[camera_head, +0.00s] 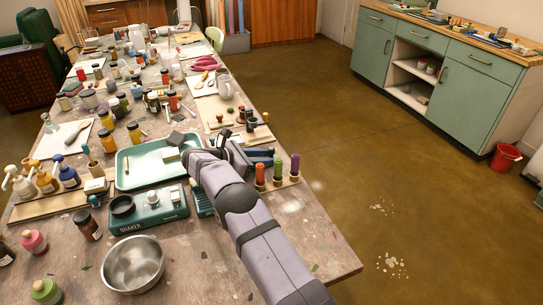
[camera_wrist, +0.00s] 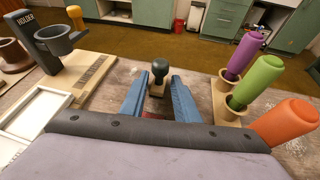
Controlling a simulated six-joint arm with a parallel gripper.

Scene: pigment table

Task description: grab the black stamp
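The stamp (camera_wrist: 159,70) has a dark, round knob, looking black to dark green, on a small wooden base. In the wrist view it stands upright at the centre, near my fingertips and in line with the gap between them. My gripper (camera_wrist: 160,88) is open, with one blue finger on each side of that gap. I see no clear contact with the stamp. In the head view my gripper (camera_head: 261,156) is low over the table's right edge, and I cannot make out the stamp there.
Purple (camera_wrist: 246,54), green (camera_wrist: 258,83) and orange (camera_wrist: 285,122) handles stand in wooden holders close on the right. A board with a dark holder ring (camera_wrist: 55,41) lies to the left. A teal tray (camera_head: 133,181) and a metal bowl (camera_head: 133,264) are on the cluttered table.

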